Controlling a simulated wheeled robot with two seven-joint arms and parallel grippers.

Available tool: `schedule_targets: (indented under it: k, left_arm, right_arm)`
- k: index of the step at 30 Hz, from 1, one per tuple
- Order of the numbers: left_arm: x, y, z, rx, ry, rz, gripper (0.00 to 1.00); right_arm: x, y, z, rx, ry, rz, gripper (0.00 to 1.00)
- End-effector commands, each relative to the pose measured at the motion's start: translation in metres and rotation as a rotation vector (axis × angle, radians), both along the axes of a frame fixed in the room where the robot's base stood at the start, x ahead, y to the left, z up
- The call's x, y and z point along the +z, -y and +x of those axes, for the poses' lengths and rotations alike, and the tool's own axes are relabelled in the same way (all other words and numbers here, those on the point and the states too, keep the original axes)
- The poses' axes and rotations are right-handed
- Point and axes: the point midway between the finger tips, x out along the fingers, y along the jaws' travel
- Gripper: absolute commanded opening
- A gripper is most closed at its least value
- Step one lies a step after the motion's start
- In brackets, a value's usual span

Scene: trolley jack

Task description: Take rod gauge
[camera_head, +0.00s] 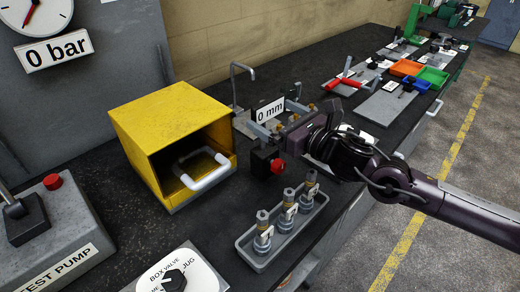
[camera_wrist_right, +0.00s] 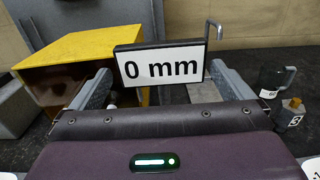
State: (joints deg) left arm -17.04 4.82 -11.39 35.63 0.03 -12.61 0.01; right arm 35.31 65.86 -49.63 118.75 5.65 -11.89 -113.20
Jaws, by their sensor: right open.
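I cannot tell for sure which thing is the rod gauge. A thin grey rod with a bent top (camera_head: 236,84) stands upright behind the yellow box; its hooked top also shows in the wrist view (camera_wrist_right: 213,32). A white "0 mm" sign (camera_head: 268,109) stands just in front of it, and is large in the wrist view (camera_wrist_right: 160,68). My right gripper (camera_head: 276,117) is at the sign, its fingers spread wide. In the wrist view the open fingers (camera_wrist_right: 163,85) lie to either side below the sign, with nothing seen held. What lies behind the sign is hidden.
A yellow open-fronted box (camera_head: 165,115) with a pale handle is left of the gripper. A black block with a red knob (camera_head: 277,167) is close below it. A grey tray (camera_head: 245,250) holds three metal fittings at the bench's front. Coloured bins (camera_head: 407,68) stand farther right.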

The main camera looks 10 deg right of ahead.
Motion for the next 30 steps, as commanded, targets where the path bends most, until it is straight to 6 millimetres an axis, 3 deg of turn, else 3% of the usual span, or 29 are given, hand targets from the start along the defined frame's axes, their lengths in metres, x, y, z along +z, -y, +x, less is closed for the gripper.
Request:
schedule_targets:
  k: [14,23,30]
  left_arm:
    - [0.030,0.006,-0.007,0.001,-0.009,-0.007,0.36]
    - [0.030,0.005,-0.003,0.000,-0.004,-0.006,0.36]
    - [0.030,0.004,-0.003,0.000,-0.004,-0.005,0.36]
  right_arm:
    - [0.004,-0.027,0.046,0.000,0.000,0.001,1.00]
    - [0.001,-0.029,0.050,0.001,-0.001,-0.001,1.00]
    - [0.001,-0.029,0.050,0.000,-0.001,-0.001,0.71]
